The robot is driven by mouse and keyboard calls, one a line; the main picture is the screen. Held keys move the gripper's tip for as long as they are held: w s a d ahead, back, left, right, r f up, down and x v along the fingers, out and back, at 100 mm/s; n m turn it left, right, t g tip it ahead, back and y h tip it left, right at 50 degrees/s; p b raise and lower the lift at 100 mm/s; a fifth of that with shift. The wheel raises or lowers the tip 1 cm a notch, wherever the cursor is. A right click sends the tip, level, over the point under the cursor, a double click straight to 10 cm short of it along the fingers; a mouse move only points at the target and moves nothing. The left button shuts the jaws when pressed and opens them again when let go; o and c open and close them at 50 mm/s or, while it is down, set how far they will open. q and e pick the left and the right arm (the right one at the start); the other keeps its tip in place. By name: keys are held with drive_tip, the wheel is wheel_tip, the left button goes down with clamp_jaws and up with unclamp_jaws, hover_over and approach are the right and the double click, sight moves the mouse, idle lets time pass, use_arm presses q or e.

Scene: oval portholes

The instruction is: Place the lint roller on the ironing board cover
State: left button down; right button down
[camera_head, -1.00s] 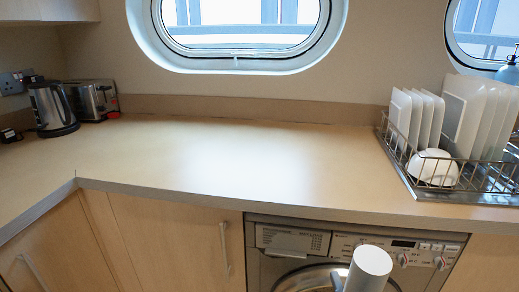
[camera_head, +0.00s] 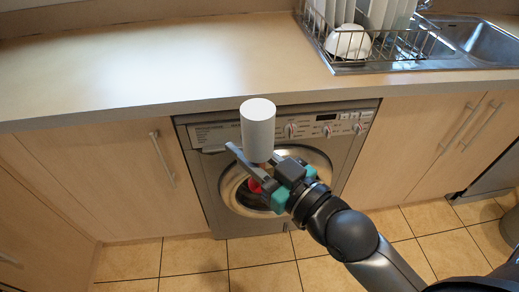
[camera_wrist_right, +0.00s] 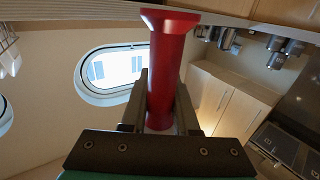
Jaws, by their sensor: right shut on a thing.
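The lint roller (camera_head: 258,128) shows in the head view as a white cylinder on top with a red handle end below, held upright in front of the washing machine. My right gripper (camera_head: 254,165) is shut on it, with its fingers around the lower part. In the right wrist view the red handle of the lint roller (camera_wrist_right: 172,70) stands between the two fingers. My left gripper is in neither current view. I see no ironing board cover in these views.
The wooden counter (camera_head: 130,65) runs behind the roller, with a wide bare stretch at left. A dish rack (camera_head: 380,48) with plates and a white bowl stands by the sink (camera_head: 470,38). The washing machine (camera_head: 213,160) sits under the counter above a tiled floor (camera_head: 255,252).

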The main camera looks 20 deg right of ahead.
drive_tip(key=w+a+r+n+g+y, duration=0.2)
drive_tip(key=w+a+n+g+y, duration=0.2)
drive_tip(key=a+n+g+y, duration=0.2)
drive_tip(key=shift+a+r+n+g+y, duration=0.2)
drive_tip(key=shift+a+n+g+y, duration=0.35)
drive_tip(key=shift+y, duration=0.55)
drive_tip(key=shift+w+a+r+n+g+y, duration=0.2)
drive_tip(key=shift+a+n+g+y, duration=0.2)
drive_tip(key=shift+a, duration=0.3)
drive_tip(key=shift+a+g, duration=0.1)
drive_tip(key=shift+g, duration=0.15)
drive_tip(key=shift+w+r+n+g+y, duration=0.1)
drive_tip(key=shift+n+g+y, duration=0.2)
drive_tip(key=shift+n, duration=0.05)
drive_tip(key=shift+s+d+n+g+y, duration=0.15)
drive_tip(key=shift+d+n+g+y, duration=0.2)
drive_tip(key=shift+n+g, duration=0.5)
drive_tip(key=shift+s+d+n+g+y, duration=0.2)
drive_tip(key=shift+d+n+g, duration=0.3)
drive_tip(key=shift+g, duration=0.8)
drive_tip(key=shift+s+d+n+g+y, duration=0.1)
drive_tip(key=shift+d+n+g+y, duration=0.2)
drive_tip(key=shift+n+g, duration=0.55)
